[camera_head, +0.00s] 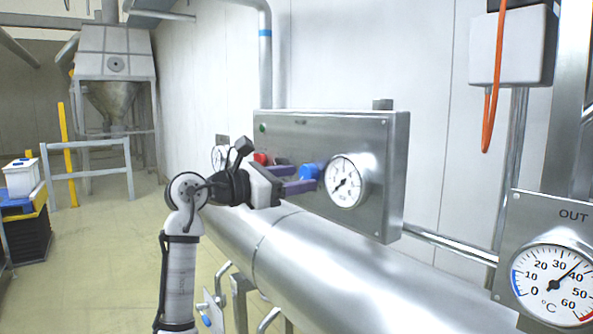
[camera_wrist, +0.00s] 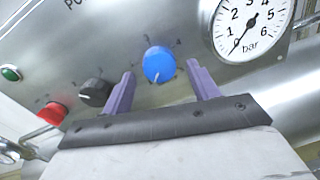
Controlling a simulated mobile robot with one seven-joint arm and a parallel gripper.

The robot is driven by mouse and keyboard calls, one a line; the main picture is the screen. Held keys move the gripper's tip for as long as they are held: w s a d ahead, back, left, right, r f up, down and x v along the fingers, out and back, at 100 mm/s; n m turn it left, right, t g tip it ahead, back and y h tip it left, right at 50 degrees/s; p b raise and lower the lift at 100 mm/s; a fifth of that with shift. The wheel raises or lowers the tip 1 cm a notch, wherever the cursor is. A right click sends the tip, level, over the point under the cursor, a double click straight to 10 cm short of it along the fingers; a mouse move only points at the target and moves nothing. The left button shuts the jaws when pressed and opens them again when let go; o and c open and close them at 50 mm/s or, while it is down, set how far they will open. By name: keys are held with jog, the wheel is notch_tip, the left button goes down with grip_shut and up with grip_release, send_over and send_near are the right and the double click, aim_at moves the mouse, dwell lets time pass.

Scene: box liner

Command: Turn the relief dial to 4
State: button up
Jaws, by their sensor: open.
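A blue dial (camera_wrist: 159,63) sits on the steel panel between the two purple fingers of my gripper (camera_wrist: 160,70) in the wrist view. A white mark shows at the dial's lower edge; the scale marks around it are too small to read. In the head view the blue dial (camera_head: 309,170) is partly covered by my open gripper (camera_head: 304,177), which reaches in from the left. No contact between fingers and dial can be made out. No label reading relief is legible.
A black knob (camera_wrist: 95,92), a red knob (camera_wrist: 51,114) and a green button (camera_wrist: 11,73) are left of the blue dial. A bar gauge (camera_wrist: 249,28) is close on its right. A large pipe (camera_head: 340,270) runs below the panel (camera_head: 385,180).

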jog(key=shift+w+d, duration=0.25)
jog(key=shift+d, duration=0.15)
jog(key=c, duration=1)
jog(key=shift+o, duration=0.2)
jog(key=shift+m, duration=0.3)
